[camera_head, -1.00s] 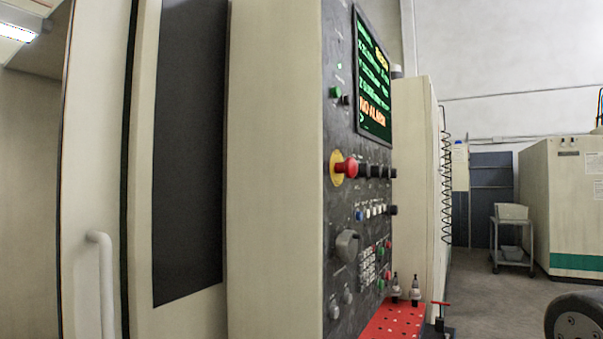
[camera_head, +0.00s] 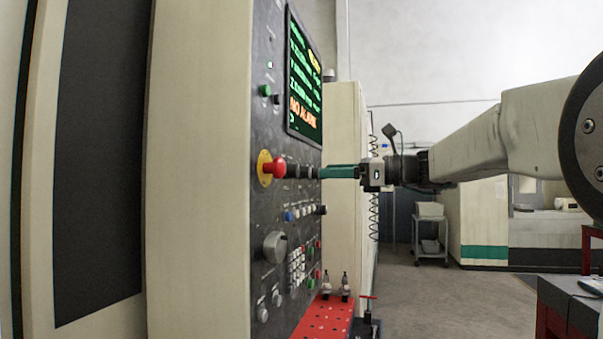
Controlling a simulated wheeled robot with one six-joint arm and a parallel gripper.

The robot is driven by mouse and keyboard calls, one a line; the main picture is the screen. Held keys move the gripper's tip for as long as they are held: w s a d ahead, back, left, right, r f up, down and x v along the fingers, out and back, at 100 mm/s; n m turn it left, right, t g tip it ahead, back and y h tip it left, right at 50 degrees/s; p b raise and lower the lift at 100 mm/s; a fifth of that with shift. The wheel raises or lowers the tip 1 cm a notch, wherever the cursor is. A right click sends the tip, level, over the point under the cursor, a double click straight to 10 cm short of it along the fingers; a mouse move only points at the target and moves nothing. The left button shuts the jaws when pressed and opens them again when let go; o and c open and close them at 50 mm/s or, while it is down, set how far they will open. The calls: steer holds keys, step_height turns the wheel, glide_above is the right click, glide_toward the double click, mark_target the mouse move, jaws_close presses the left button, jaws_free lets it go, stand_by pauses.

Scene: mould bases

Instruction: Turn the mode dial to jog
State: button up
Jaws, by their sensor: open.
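The control panel (camera_head: 262,205) of the machine faces right and is seen at a steep angle. A row of black knobs (camera_head: 293,170) sits beside the red emergency stop button (camera_head: 279,167). A large grey dial (camera_head: 275,247) sits lower on the panel. The labels are too small to read, so I cannot tell which knob is the mode dial or where it points. My gripper (camera_head: 323,172), with teal fingers, is level with the row of black knobs and points left at the panel. It is open; the fingers overlap in this view, and I cannot tell whether they touch a knob.
The screen (camera_head: 304,85) above reads "NO ALARM". A red perforated shelf (camera_head: 324,318) with tool holders (camera_head: 345,288) juts out below the panel. A grey cart (camera_head: 430,232) stands farther back.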

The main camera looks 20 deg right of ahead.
mark_target(298, 172)
steer(key=x, duration=0.7)
steer(key=shift+a, duration=0.2)
steer(key=shift+c, duration=0.3)
steer(key=c, duration=0.9)
